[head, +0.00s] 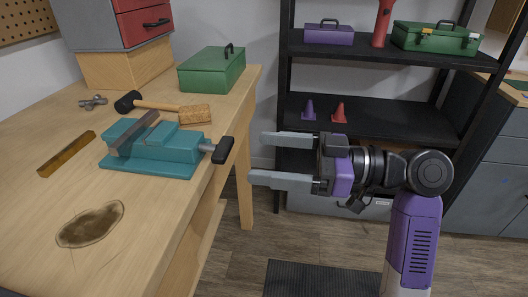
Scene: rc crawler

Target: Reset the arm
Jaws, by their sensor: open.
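My gripper (284,160) is open and empty. Its two grey fingers point left, spread apart, one above the other in the head view. It hangs in the air to the right of the wooden workbench (150,225), apart from it. My purple and black arm reaches up from the lower right and bends left at a dark joint. The fingertips lie to the right of the black handle of a teal vise (165,148), with a gap between.
On the bench are a mallet (165,107), a green box (212,70), a wooden level (67,153) and a dark stain (90,224). A black shelf (375,100) behind my arm holds toolboxes and small cones. A dark mat (320,280) lies on the floor.

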